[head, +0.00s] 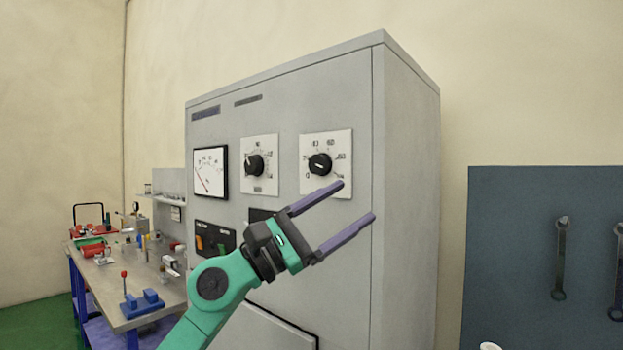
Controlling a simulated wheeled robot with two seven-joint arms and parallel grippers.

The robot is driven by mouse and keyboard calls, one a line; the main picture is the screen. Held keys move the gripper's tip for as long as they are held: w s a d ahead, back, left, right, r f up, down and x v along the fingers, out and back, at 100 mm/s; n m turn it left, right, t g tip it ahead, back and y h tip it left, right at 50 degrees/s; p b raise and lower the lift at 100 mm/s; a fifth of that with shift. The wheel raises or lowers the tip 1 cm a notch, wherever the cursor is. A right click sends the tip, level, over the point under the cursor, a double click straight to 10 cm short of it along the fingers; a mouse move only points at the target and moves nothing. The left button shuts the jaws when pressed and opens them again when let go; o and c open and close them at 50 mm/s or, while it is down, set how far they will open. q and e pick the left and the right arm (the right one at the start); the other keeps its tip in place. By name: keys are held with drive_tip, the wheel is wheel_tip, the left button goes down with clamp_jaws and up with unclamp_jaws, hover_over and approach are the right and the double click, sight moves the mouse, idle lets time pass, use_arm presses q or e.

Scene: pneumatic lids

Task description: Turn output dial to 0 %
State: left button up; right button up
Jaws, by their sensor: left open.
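A grey cabinet (285,105) fills the middle of the head view. Its front carries two black dials on white scale plates. The right dial (320,164) has a scale with 0 at its lower left, and its pointer line is too small to read surely. The left dial (254,166) has a similar plate; I cannot read which plate is the output one. My left gripper (358,202) is open and empty, its two purple fingers pointing right and slightly up. In the picture it is below and right of the right dial, apart from it. My right gripper is not in view.
A white needle meter (211,172) sits left of the dials. A switch panel (215,239) with orange and green switches is below it, partly behind my arm. A workbench (150,316) with several small items stands left. A dark tool board (520,240) with wrenches hangs right.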

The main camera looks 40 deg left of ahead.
use_arm(q)
wheel_tip(320, 180, up, 3)
drive_tip(key=s+a+m+g+y, duration=0.1)
drive_tip(key=s+m+g+y, duration=0.15)
drive_tip(key=m, duration=0.45)
drive_tip(key=m+y, duration=0.3)
drive_tip(key=y, duration=0.7)
approach(315, 165)
drive_tip(key=shift+h, duration=0.35)
drive_tip(key=w+p, duration=0.2)
drive_tip(key=p, duration=0.1)
drive_tip(key=w+p, duration=0.3)
drive_tip(key=p, duration=0.1)
drive_tip(key=w+p, duration=0.2)
drive_tip(key=p, duration=0.1)
drive_tip(key=shift+w+a+r, duration=0.3)
drive_tip(key=shift+r, duration=0.1)
drive_tip(key=shift+w+f, duration=0.35)
drive_tip(key=shift+w, duration=0.15)
drive_tip(key=shift+f, duration=0.1)
clamp_jaws()
